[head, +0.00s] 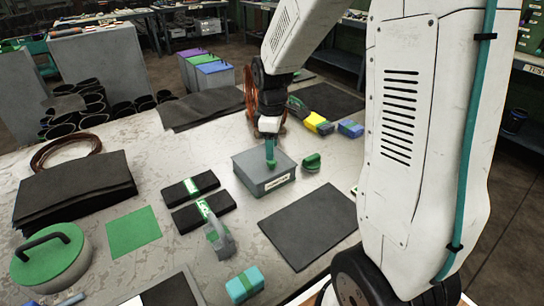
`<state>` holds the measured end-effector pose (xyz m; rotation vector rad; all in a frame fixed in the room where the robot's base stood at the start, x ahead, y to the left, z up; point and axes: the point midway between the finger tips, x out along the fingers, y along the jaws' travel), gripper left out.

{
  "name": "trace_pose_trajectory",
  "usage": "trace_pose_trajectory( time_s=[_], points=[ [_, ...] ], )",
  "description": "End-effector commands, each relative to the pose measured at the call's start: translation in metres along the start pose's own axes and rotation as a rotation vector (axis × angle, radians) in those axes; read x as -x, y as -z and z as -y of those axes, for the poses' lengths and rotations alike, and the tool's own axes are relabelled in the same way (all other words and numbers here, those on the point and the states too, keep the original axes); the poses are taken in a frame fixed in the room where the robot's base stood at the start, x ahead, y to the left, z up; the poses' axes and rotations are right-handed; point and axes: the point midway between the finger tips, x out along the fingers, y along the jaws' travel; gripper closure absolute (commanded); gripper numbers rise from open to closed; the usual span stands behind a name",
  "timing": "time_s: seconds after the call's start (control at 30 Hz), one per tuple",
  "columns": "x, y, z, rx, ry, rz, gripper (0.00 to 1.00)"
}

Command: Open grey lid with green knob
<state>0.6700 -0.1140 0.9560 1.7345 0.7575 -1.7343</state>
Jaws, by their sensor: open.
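A grey box with a flat grey lid (257,168) stands on the table in the middle of the head view. It has a pale label on its front side. The lid lies flat on the box. A small green knob (270,164) shows on the lid, partly hidden by my gripper. My gripper (270,154) points straight down over the lid, with its teal fingers at the knob. The fingers overlap in this view, so I cannot tell whether they touch the knob.
A green-knobbed piece (312,161) stands close to the box's right. Black strapped bundles (195,188) lie to its left, with a grey handled object (219,238) in front. A dark mat (310,225) lies front right. Coloured blocks (318,123) lie behind. A round green lid (50,258) is far left.

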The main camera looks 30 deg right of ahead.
Motion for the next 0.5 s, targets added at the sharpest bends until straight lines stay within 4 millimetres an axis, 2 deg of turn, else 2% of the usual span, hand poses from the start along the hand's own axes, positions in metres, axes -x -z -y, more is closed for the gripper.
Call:
trace_pose_trajectory(
  time_s=[0.1, 0.2, 0.5],
  points=[
    [-0.02, 0.0, 0.001, -0.001, 0.003, 0.002, 0.52],
    [-0.032, 0.0, 0.001, -0.001, 0.002, 0.002, 0.52],
    [-0.043, 0.0, 0.0, -0.002, -0.001, 0.0, 0.52]
  ],
)
